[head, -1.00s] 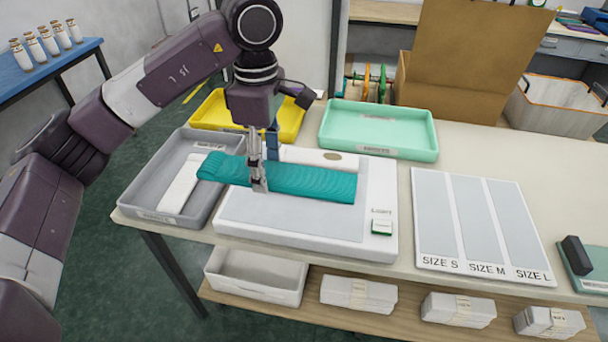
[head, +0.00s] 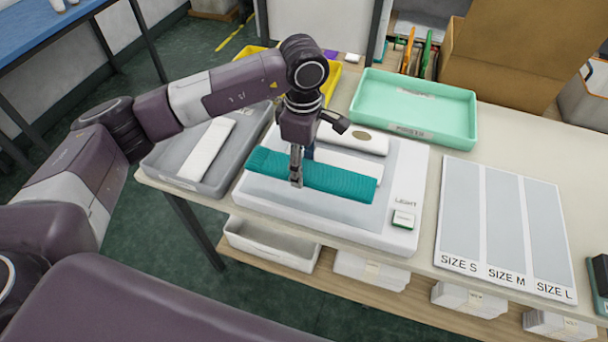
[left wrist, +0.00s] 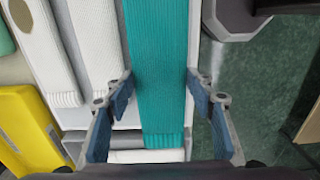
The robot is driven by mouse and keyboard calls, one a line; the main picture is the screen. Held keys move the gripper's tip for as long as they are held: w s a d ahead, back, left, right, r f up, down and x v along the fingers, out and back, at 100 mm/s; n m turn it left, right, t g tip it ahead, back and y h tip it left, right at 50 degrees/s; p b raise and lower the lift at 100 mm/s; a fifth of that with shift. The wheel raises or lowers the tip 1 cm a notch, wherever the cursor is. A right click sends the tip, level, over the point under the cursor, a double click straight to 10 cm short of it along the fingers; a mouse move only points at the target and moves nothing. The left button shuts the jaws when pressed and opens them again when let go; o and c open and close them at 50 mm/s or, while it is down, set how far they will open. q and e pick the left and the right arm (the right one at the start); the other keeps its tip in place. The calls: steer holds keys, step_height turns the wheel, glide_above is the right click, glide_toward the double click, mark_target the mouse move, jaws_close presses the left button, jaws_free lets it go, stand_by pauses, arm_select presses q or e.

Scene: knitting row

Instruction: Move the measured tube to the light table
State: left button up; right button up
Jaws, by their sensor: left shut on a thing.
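The teal ribbed knit tube (head: 340,182) lies lengthwise over the white light table (head: 300,208) in the head view. My left gripper (head: 296,180) is shut on it, left of its middle, pointing down from above. In the left wrist view the teal tube (left wrist: 160,70) runs between the two blue-padded fingers (left wrist: 160,115). Its left end is near the light table's left edge. Whether its underside touches the surface cannot be told. My right gripper is not in view.
White strips (head: 350,166) lie just behind the teal tube. A grey tray (head: 165,168) holding a white piece (head: 207,150) stands left. A mint tray (head: 412,108) is behind, a size board (head: 510,215) right. A LIGHT switch (head: 403,219) sits at the table's front right corner.

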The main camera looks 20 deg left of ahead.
mark_target(303, 190)
arm_select(q)
steer(key=shift+f, duration=1.2)
steer(key=shift+s+f+p, duration=0.1)
steer(key=shift+f+p, duration=0.25)
steer(key=shift+f, duration=0.05)
step_height(303, 190, down, 3)
steer(key=shift+r+p, duration=0.2)
steer(key=shift+p, duration=0.2)
steer(key=shift+f, duration=0.3)
steer(key=shift+f+b, duration=0.2)
steer(key=shift+b, duration=0.1)
steer(key=o, duration=0.9)
steer(key=shift+r, duration=0.1)
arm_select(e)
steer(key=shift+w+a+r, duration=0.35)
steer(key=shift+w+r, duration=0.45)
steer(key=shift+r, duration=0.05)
